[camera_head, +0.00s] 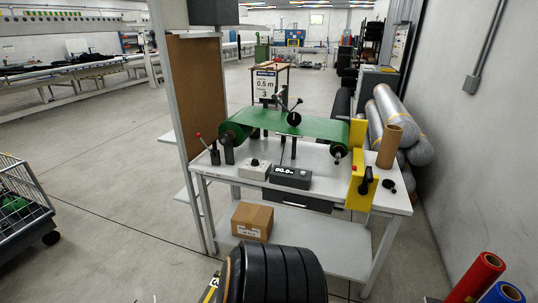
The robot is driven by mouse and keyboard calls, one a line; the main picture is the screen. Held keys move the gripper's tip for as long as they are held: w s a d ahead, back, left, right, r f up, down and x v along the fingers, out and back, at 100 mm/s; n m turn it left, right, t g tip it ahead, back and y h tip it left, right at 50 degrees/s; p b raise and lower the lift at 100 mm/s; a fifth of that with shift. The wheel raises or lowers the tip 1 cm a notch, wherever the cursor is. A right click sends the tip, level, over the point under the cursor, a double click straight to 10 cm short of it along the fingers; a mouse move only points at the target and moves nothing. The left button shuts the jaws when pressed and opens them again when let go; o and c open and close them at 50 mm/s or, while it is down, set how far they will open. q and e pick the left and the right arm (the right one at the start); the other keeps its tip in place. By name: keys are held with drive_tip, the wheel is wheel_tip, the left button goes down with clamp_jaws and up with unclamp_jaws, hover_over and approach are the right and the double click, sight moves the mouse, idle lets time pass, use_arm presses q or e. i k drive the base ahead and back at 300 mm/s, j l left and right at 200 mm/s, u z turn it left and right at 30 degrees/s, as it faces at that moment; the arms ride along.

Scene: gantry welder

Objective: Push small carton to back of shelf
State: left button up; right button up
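The small carton (252,221) is a closed brown cardboard box with a label on its front face. It sits upright on the left part of the grey lower shelf (330,252) of the workbench, near the shelf's front edge. Shelf surface shows behind it and to its right. The black ribbed rolls in front hide part of the shelf's front. Neither of my grippers shows in this view.
Black ribbed rolls (275,275) stand close in front of the shelf. The bench top (225,170) above carries a green belt machine (320,127). A wire cart (25,210) stands at left, red and blue rolls (478,275) at lower right. Floor (120,215) at left is clear.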

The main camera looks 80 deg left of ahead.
sight(254, 221)
drive_tip(key=u, duration=2.95)
drive_tip(key=i+j+z, duration=0.1)
drive_tip(key=i+j, duration=0.65)
drive_tip(key=i, duration=0.15)
drive_tip(key=i+j+z, duration=0.1)
drive_tip(key=i+j, duration=0.7)
drive_tip(key=i, duration=0.1)
